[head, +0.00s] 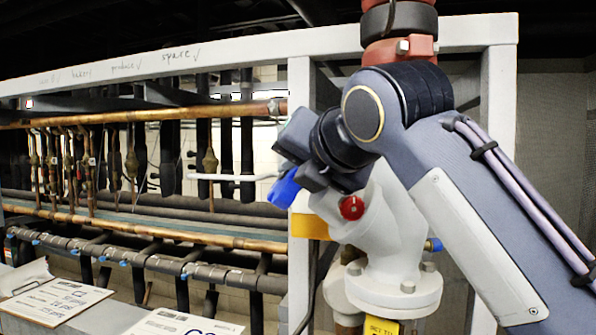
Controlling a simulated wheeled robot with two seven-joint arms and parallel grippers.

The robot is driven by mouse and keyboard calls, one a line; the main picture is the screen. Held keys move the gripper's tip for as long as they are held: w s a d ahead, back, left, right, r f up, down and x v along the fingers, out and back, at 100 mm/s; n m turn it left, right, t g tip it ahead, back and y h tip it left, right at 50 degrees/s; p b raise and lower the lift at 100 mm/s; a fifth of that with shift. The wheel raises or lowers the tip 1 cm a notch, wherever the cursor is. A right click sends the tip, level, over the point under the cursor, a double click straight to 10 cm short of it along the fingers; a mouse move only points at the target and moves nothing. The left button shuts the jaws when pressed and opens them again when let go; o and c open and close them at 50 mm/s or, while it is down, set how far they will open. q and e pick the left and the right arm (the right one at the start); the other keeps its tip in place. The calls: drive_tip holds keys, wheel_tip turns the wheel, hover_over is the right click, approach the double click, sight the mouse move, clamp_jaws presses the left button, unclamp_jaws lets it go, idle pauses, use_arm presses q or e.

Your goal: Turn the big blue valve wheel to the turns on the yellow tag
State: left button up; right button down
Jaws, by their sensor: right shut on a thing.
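The big blue valve wheel (284,189) shows only as a small blue part at the left of the white valve body (385,235); my right gripper and wrist hide the rest. My right gripper (296,176) is at the wheel, shut on it, with its arm coming in from the right across the valve. The fingertips are mostly hidden. My left gripper is not in view.
A white frame post (301,90) and top beam (250,47) stand close around the valve. A red knob (352,207) sits on the valve's front. Copper pipes (140,115) run left. Paper sheets (55,301) lie at lower left.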

drive_tip(key=shift+r, duration=0.1)
idle(0.3)
drive_tip(key=c, duration=1.3)
unclamp_jaws()
drive_tip(key=v, duration=0.7)
drive_tip(key=shift+s+d+r, duration=0.25)
drive_tip(key=shift+d, duration=0.05)
